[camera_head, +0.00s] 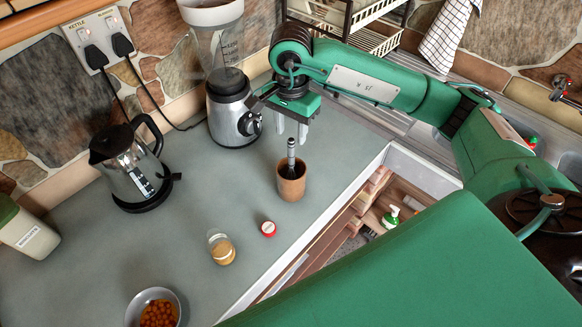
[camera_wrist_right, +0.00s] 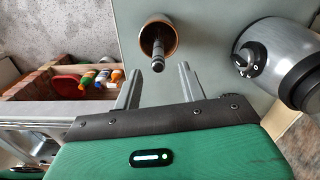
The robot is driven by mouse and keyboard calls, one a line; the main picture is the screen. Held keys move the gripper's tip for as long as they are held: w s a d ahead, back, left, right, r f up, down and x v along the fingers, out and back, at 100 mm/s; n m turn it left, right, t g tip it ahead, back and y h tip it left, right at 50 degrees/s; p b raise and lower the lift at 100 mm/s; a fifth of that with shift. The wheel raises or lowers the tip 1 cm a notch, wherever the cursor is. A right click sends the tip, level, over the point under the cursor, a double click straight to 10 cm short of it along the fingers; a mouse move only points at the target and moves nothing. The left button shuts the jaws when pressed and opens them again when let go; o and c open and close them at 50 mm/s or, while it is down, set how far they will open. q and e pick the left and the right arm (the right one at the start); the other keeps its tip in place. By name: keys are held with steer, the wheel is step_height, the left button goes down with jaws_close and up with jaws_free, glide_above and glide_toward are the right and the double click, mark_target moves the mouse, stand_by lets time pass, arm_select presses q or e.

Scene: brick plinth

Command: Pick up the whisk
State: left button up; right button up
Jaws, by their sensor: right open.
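The whisk (camera_head: 291,156) stands handle up in a brown wooden cup (camera_head: 292,186) on the grey counter. Only its slim grey handle shows; its other end is hidden inside the cup. My right gripper (camera_head: 292,130) is open and empty, pointing down above the cup, close to the top of the handle. In the right wrist view, the whisk handle (camera_wrist_right: 158,50) points toward the gap between the two spread fingers of the right gripper (camera_wrist_right: 158,76), and the cup (camera_wrist_right: 150,24) lies beyond. My left gripper is not in view.
A blender (camera_head: 231,112) stands behind and left of the cup. The counter edge and an open space with bottles lie to the right.

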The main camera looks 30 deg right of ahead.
mark_target(291, 139)
step_height(291, 139, down, 3)
steer(key=shift+r+p, duration=0.1)
steer(key=shift+p, duration=0.2)
steer(key=shift+f+p, duration=0.4)
steer(key=f+p, duration=0.1)
steer(key=f, duration=0.1)
steer(key=f+p, duration=0.1)
steer(key=f, duration=0.1)
steer(key=shift+s+p, duration=0.2)
steer(key=shift+p, duration=0.15)
steer(key=shift+f, duration=0.4)
steer(key=shift+w, duration=0.1)
jaws_close()
